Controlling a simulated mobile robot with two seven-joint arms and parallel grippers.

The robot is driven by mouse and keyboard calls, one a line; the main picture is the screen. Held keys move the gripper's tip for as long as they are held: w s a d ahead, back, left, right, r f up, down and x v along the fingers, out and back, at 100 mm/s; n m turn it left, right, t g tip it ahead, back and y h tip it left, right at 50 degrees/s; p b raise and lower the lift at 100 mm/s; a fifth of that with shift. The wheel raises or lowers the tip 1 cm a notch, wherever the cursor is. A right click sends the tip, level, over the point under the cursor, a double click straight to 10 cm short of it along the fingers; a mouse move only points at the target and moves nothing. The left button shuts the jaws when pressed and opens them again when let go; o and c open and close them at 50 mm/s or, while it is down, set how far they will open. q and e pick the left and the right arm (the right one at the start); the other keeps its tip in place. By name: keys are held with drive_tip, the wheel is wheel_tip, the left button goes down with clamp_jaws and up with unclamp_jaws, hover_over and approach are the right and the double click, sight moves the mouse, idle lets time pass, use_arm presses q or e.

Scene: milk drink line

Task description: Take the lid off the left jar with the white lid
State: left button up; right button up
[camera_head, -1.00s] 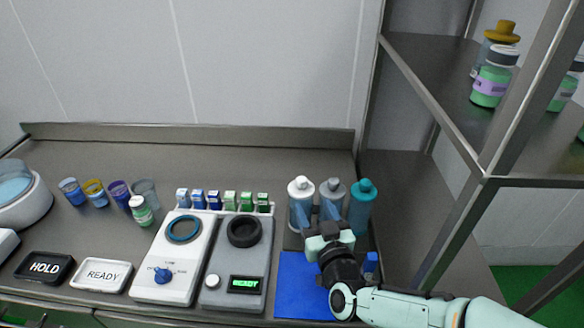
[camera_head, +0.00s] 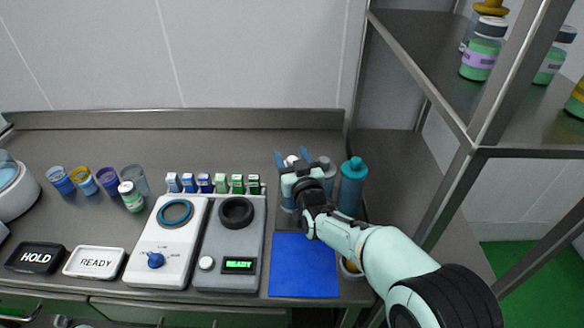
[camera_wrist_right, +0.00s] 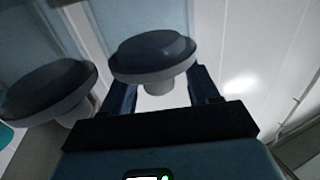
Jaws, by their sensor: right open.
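The left jar's white lid (camera_head: 291,159) shows between the blue fingers of my right gripper (camera_head: 293,155) in the head view. The jar's bluish body (camera_head: 287,198) is mostly hidden behind the gripper and arm. In the right wrist view, a shadowed, knob-like lid (camera_wrist_right: 153,52) sits between the open fingers (camera_wrist_right: 162,78), near their tips; I cannot tell whether they touch it. The grey-lidded jar (camera_head: 325,164) stands just right of the white-lidded one; a second lid shows left in the wrist view (camera_wrist_right: 50,88). My left gripper is not seen.
A teal bottle (camera_head: 352,185) stands close at the right. A blue mat (camera_head: 304,266) lies bare in front. The grey READY device (camera_head: 226,222) and small cartons (camera_head: 205,184) are to the left. A metal shelf post (camera_head: 500,90) rises at the right.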

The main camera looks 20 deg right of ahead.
drive_tip(key=shift+w, duration=0.85)
drive_tip(key=shift+c, duration=0.2)
clamp_jaws()
drive_tip(key=shift+r, duration=0.15)
